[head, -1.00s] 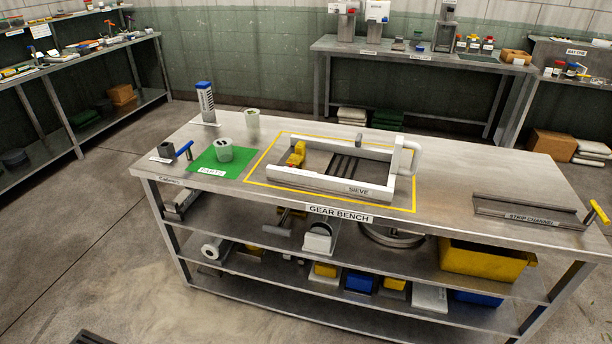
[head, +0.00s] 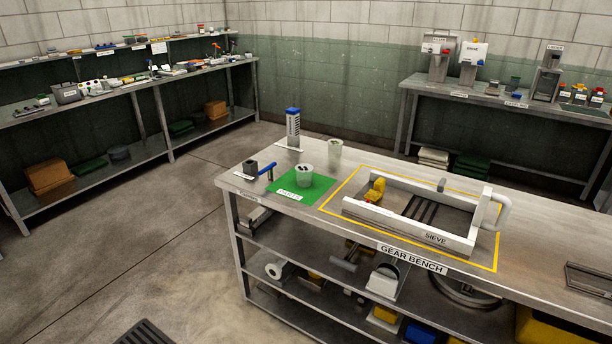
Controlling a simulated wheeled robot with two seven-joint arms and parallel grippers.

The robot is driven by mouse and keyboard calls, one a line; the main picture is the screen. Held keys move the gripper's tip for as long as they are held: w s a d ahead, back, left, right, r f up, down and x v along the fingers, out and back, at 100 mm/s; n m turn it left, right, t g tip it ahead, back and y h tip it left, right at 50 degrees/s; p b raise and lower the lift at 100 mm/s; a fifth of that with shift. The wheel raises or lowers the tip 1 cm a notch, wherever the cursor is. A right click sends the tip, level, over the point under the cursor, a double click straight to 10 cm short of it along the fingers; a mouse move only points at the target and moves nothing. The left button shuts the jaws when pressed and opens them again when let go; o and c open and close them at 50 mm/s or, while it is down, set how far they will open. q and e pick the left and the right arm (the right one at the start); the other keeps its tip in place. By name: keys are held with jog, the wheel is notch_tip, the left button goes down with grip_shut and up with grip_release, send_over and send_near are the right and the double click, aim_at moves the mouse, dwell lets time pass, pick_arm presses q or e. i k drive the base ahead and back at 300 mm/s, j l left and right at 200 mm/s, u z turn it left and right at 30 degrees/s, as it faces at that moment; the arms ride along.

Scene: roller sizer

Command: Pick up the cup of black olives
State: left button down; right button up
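A pale translucent cup (head: 305,177) with dark pieces showing at its top stands upright on the green mat (head: 286,183) at the left part of the gear bench. The dark pieces look like black olives, but they are too small to be sure. A second pale cup (head: 334,150) stands behind it, off the mat; its contents are hard to make out. Neither of my grippers is in the head view.
The gear bench (head: 540,226) also holds a white sieve frame (head: 394,226) inside a yellow outline, a blue-topped tower (head: 293,128) and a dark holder with a blue handle (head: 266,171). Shelves (head: 120,180) line the left wall. Floor (head: 165,245) left of the bench is open.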

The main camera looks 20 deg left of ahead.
aim_at(303, 172)
jog(key=i+j, duration=0.15)
jog(key=i+j+u, duration=0.15)
jog(key=i+u, duration=0.3)
jog(key=i+l+u, duration=0.1)
jog(key=i+u, duration=0.3)
jog(key=i, duration=0.2)
